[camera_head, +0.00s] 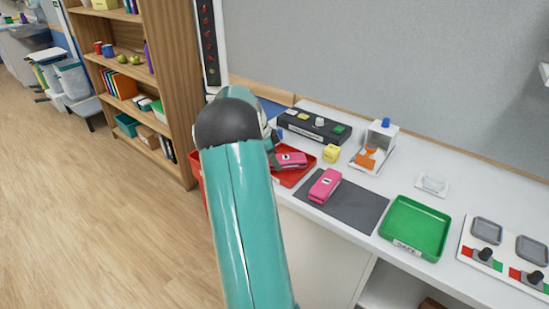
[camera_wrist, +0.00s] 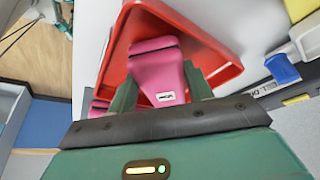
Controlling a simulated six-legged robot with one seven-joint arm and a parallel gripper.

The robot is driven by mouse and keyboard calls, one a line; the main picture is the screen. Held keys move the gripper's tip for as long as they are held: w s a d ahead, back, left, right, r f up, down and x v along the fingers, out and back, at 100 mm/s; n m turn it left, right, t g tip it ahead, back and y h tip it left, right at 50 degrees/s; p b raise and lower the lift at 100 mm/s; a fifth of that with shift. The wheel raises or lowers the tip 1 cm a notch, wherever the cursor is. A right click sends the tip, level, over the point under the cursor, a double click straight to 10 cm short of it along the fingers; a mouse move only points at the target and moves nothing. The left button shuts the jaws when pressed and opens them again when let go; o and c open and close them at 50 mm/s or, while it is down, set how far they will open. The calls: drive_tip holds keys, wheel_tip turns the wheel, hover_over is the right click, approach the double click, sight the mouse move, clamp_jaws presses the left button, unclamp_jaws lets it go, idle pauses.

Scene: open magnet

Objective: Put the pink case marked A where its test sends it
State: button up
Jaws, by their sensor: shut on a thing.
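My gripper (camera_wrist: 162,88) is shut on a pink case (camera_wrist: 154,62) with a small white label, its letter too small to read. The held case is at the red tray (camera_wrist: 215,52); whether it touches the tray floor I cannot tell. In the head view this pink case (camera_head: 289,160) shows at the red tray (camera_head: 309,168), with my arm hiding most of the gripper and the tray's left part. A second pink case (camera_head: 325,186) with a white label lies on the dark grey mat (camera_head: 362,208). A pink edge (camera_wrist: 97,107) also shows left of my gripper in the wrist view.
A green tray (camera_head: 420,226) with a label stands right of the mat. A knob panel (camera_head: 500,249) is far right.

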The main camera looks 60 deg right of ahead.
drive_tip(key=shift+f, duration=0.15)
drive_tip(key=o, duration=1)
drive_tip(key=v, duration=1.2)
drive_tip(key=w+a+r+n+t, duration=0.2)
drive_tip(key=a+r+n, duration=0.15)
drive_tip(key=a, duration=0.55)
drive_tip(key=w+a+r+n+t, duration=0.1)
drive_tip(key=a+r+n, duration=0.1)
drive_tip(key=a+n, duration=0.5)
drive_tip(key=w+a+r+n+t, duration=0.2)
drive_tip(key=a+r, duration=0.1)
drive_tip(key=a, duration=0.8)
drive_tip(key=s+a+f+n+t+y, duration=0.1)
drive_tip(key=s+a+n, duration=0.3)
drive_tip(key=a, duration=0.4)
drive_tip(key=s+a+f+n+t+y, duration=0.1)
drive_tip(key=s+a+n+t, duration=0.1)
drive_tip(key=s+a+n, duration=0.2)
drive_tip(key=s+a+f+n+t, duration=0.1)
drive_tip(key=s+a+n, duration=0.3)
drive_tip(key=a+n, duration=0.4)
drive_tip(key=a, duration=0.5)
drive_tip(key=shift+s+a+y, duration=0.35)
drive_tip(key=shift+y, duration=0.05)
